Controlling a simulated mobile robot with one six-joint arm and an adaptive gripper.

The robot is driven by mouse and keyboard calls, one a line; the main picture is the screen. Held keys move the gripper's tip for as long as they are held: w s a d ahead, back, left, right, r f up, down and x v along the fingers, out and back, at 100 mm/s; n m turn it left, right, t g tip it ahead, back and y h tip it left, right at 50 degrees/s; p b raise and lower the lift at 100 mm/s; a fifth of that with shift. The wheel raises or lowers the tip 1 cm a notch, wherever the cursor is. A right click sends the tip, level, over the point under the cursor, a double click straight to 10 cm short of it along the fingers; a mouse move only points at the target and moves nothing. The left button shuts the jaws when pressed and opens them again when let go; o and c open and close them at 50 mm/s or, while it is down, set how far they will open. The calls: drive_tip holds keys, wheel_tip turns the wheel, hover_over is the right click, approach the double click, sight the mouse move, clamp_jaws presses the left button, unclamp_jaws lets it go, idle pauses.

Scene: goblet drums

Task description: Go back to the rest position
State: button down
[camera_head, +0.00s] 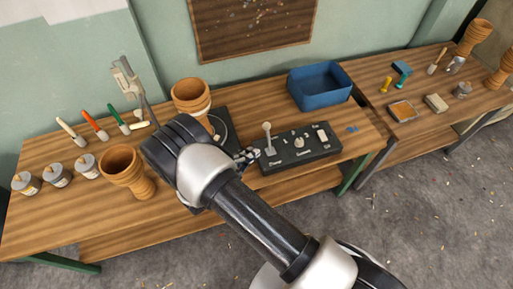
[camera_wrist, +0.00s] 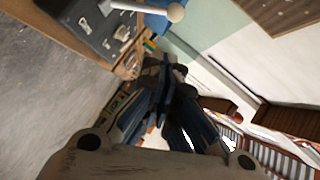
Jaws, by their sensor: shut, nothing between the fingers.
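My gripper (camera_head: 247,157) is in the middle of the head view, reaching over the workbench beside the left end of a dark control box (camera_head: 300,147). Its fingers are closed with nothing held. In the wrist view my gripper (camera_wrist: 165,75) also shows its fingers together. A lever with a pale round knob (camera_head: 267,127) stands up from the control box near the fingertips. I cannot tell if they touch. The knob (camera_wrist: 175,12) also appears at the top of the wrist view. A clay goblet drum (camera_head: 191,96) stands behind my arm, partly hidden by it.
Another goblet drum (camera_head: 122,166) stands at the left, near small paint cans (camera_head: 57,175) and several brushes (camera_head: 94,125). A grey stand (camera_head: 130,85) rises behind. A blue bin (camera_head: 319,86) sits at the back. A second table (camera_head: 425,130) with tools is at the right.

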idle(0.6)
drive_tip(key=s+d+r+m+g, duration=0.3)
drive_tip(key=d+r+m, duration=0.2)
drive_tip(key=r+m, duration=0.3)
drive_tip(key=s+d+r+m+g, duration=0.2)
drive_tip(key=d+r+m+g, duration=0.25)
drive_tip(key=r+m, duration=0.4)
drive_tip(key=s+d+r+m+g, duration=0.3)
drive_tip(key=d+r+m, duration=0.3)
drive_tip(key=r+m, duration=0.25)
drive_tip(key=s+r+m+t+y, duration=0.2)
drive_tip(key=s+r+m+y, duration=0.3)
drive_tip(key=s+m, duration=0.3)
drive_tip(key=s+r+m+t+y, duration=0.2)
drive_tip(key=s+r+m+y, duration=0.3)
drive_tip(key=m, duration=1.2)
drive_tip(key=s, duration=0.4)
